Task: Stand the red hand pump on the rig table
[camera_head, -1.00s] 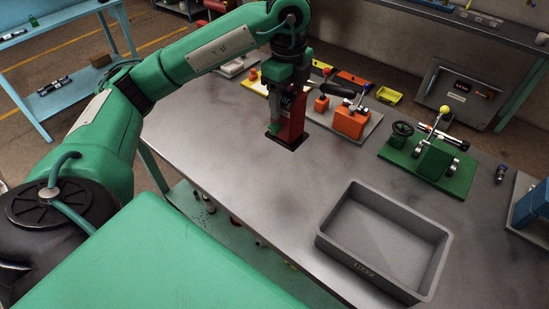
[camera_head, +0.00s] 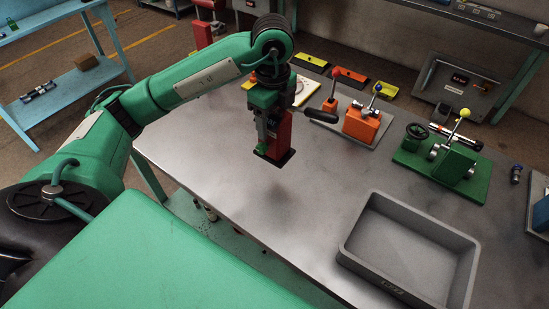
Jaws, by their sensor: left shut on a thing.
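The red hand pump (camera_head: 279,134) is upright in my left gripper (camera_head: 267,122), with its black base plate at the bottom. A black handle (camera_head: 321,115), seemingly the pump's, sticks out to the right. My left gripper comes down from above and is shut on the pump; its fingers partly hide the pump's body. The pump is over the left part of the grey metal rig table (camera_head: 225,170). A soft dark shadow on the top in front of it suggests that the base is above the surface. My right gripper is not in view.
A grey tray (camera_head: 352,254) stands at the front right. An orange block with a lever (camera_head: 361,124) and a green valve rig (camera_head: 446,166) stand behind. Yellow and orange trays (camera_head: 349,76) lie at the back. The tabletop between pump and tray is clear.

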